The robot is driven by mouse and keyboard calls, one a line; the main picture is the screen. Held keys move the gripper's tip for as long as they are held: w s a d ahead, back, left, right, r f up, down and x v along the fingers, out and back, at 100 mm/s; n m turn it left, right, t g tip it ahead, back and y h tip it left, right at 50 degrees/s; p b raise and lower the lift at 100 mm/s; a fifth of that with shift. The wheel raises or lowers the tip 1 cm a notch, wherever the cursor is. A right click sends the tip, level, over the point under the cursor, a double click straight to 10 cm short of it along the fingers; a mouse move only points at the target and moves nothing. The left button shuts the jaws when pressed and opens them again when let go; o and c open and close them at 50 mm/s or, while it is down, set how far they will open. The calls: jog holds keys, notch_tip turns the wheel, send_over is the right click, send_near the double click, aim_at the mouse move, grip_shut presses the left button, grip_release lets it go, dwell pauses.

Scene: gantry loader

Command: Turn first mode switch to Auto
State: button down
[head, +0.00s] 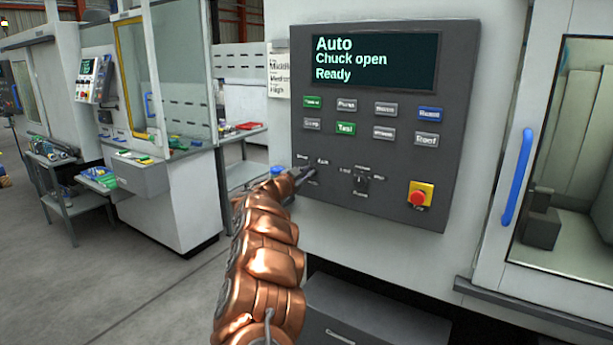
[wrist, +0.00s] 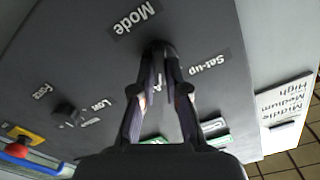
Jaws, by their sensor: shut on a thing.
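The control panel (head: 455,120) of the near machine carries a display (head: 375,62) reading "Auto", "Chuck open", "Ready". My gripper (head: 308,174) is at the switch on the panel's lower left. In the wrist view my gripper (wrist: 158,52) has its two dark fingers closed around the mode switch, under the "Mode" label (wrist: 134,17). The "Set-up" label (wrist: 209,63) is to the right of the fingertips. The switch itself is mostly hidden between the fingers, so its pointer cannot be read. Another label is partly hidden behind the fingers.
A second rotary knob (head: 361,184) is right of the gripper. A red emergency stop (head: 419,197) on yellow is further right. Several push buttons (head: 346,128) lie above. A blue door handle (head: 518,177) is at the right. Another machine (head: 180,190) stands left across open floor.

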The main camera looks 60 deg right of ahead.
dwell(0.4)
jog(key=c, duration=1.2)
grip_release()
jog(key=shift+s+a, duration=0.15)
jog(key=shift+a, duration=2.85)
jog(key=shift+s+a, duration=0.1)
jog(key=shift+a, duration=2.9)
